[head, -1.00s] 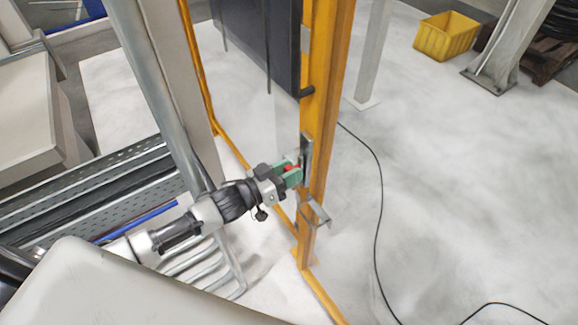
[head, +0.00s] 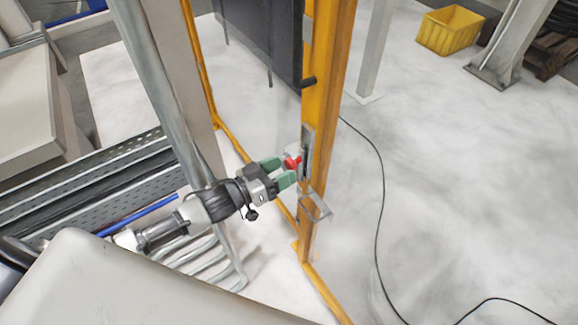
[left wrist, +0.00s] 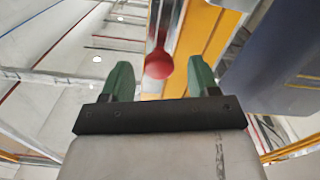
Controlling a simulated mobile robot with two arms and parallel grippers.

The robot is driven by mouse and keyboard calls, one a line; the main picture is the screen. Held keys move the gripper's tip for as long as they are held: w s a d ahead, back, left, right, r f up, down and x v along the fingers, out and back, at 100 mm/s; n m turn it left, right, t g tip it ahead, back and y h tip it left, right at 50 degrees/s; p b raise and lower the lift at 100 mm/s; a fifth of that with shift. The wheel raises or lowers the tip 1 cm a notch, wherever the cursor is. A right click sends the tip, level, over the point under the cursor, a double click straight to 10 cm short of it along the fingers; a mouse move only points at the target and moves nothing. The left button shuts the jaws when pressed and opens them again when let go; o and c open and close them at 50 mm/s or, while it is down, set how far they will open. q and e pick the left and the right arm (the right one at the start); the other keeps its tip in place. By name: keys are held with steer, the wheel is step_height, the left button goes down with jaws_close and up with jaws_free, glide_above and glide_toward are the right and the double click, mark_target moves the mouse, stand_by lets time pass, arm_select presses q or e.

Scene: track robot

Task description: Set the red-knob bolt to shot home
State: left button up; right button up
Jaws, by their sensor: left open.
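The red knob (head: 291,162) of the bolt sits on a grey metal plate (head: 307,147) on the yellow post (head: 325,110). My left gripper (head: 283,172) is open, with its green fingers just left of the knob and pointing at it. In the left wrist view the red knob (left wrist: 158,64) shows between the tips of the open left gripper (left wrist: 160,82), a little ahead of them, with no finger seen closed on it. The bolt's rod is mostly hidden in the head view. My right gripper is not in view.
A metal bracket (head: 316,206) juts from the post below the bolt. A black cable (head: 379,200) lies on the floor at right. A yellow crate (head: 449,30) stands far back, and the floor between is clear.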

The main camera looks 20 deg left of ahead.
arm_select(q)
steer(key=shift+b+v, duration=0.35)
steer(key=shift+v, duration=2)
steer(key=s+f+n+g+y, duration=0.3)
steer(key=s+g+y, duration=0.75)
steer(key=s, duration=0.95)
step_height(320, 180, down, 25)
steer(key=g, duration=0.1)
steer(key=s+a+f+g, duration=0.1)
steer(key=s+f, duration=0.7)
steer(key=s+a+f, duration=0.2)
steer(key=s+f, duration=0.7)
steer(key=shift+a+f+m+g, duration=0.2)
steer(key=shift+a+m+g, duration=0.05)
steer(key=shift+m+g, duration=0.15)
